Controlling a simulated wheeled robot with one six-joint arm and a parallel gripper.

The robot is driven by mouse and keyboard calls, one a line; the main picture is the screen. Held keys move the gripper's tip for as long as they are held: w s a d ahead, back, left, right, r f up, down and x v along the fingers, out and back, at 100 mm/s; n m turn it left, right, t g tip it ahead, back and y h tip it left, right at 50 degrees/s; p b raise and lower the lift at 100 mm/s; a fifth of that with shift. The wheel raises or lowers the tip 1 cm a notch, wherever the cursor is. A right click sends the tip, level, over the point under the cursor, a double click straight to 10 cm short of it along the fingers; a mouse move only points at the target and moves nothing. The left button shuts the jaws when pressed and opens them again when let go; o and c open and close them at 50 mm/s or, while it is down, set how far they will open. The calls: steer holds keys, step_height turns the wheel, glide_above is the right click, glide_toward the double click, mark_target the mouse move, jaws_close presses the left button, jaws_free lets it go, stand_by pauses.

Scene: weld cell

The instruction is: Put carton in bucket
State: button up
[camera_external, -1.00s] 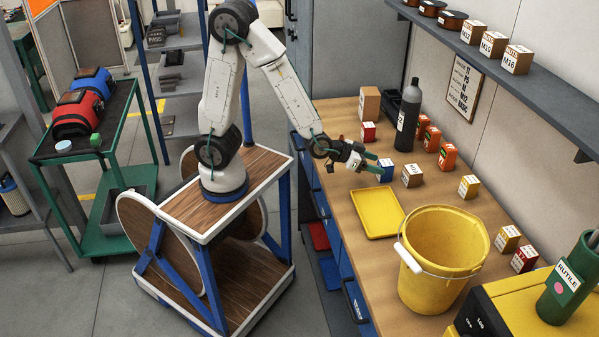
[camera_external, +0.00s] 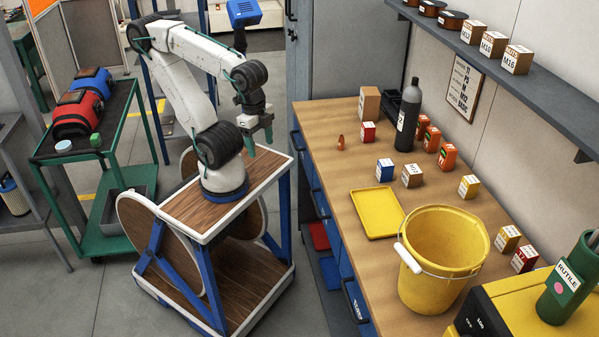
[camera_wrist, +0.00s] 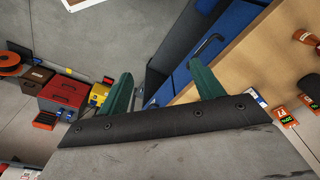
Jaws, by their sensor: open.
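The plain brown carton (camera_external: 369,104) stands upright at the far end of the wooden bench, behind a small red-and-white box. Several smaller printed boxes also stand on the bench; which one the task means by carton, I cannot tell for sure. The yellow bucket (camera_external: 410,262) with a white-gripped handle stands at the near end; its visible inside looks empty, but its bottom is partly hidden. My gripper (camera_external: 260,137) hangs above my own base, left of the bench, apart from carton and bucket. In the wrist view its green fingers (camera_wrist: 162,88) are spread with nothing between them.
A yellow tray (camera_external: 378,213) lies left of the bucket. A blue-and-white box (camera_external: 385,170), a brown-and-white box (camera_external: 412,175) and a dark bottle (camera_external: 408,118) stand between carton and bucket. A small orange-brown item (camera_external: 341,142) is near the bench's left edge. A shelf (camera_external: 500,67) overhangs the right side.

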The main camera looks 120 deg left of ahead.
stand_by(0.3)
steer(key=n+g, duration=0.1)
steer(key=n, duration=0.8)
glide_above(386, 162)
steer(key=f, duration=0.7)
steer(key=shift+a+f, duration=0.25)
steer(key=shift+f, duration=0.05)
steer(key=f, duration=0.6)
steer(key=shift+w+d+f, duration=0.1)
steer(key=shift+d+f, duration=0.1)
steer(key=shift+d, duration=0.1)
steer(key=shift+f, duration=0.65)
steer(key=c, duration=1.2)
